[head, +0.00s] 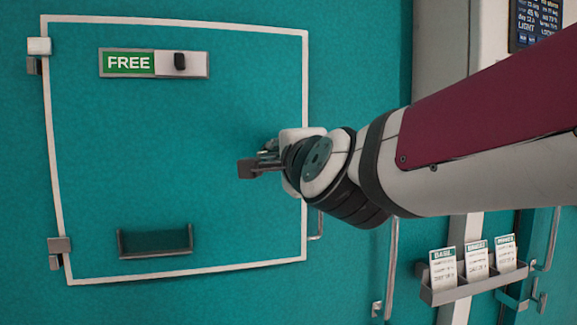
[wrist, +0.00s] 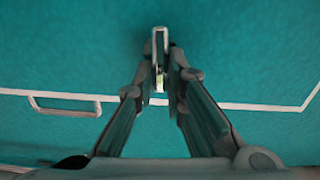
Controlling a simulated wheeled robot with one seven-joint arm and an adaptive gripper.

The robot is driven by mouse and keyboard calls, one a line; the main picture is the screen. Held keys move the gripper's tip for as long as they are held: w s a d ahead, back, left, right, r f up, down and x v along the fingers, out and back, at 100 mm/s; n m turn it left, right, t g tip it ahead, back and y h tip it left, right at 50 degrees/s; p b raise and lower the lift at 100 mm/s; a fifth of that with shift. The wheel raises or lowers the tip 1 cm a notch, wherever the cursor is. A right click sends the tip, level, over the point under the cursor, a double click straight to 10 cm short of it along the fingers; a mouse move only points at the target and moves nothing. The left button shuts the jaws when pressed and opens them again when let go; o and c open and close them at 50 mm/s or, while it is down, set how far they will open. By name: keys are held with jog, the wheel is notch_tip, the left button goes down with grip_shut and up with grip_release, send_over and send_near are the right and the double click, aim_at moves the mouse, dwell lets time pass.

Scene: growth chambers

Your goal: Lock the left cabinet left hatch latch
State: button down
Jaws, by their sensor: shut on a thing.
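The teal hatch (head: 180,195) has a white outline and looks closed, flush with the cabinet front. The lever lies across the hatch's white border line and points onto the hatch face. My gripper (wrist: 165,78) is shut on this latch. In the head view my gripper (head: 262,165) is at the hatch's right edge, and my wrist hides most of the latch there.
A bar handle (wrist: 65,105) sits just outside the border. A card rack (head: 470,284) stands at lower right.

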jog(key=shift+f+m+b, duration=0.15)
jog(key=shift+m+b, duration=0.25)
jog(key=shift+m, duration=0.1)
jog(key=c, duration=1.6)
grip_release()
jog(key=shift+c, duration=0.2)
jog(key=v, duration=1.2)
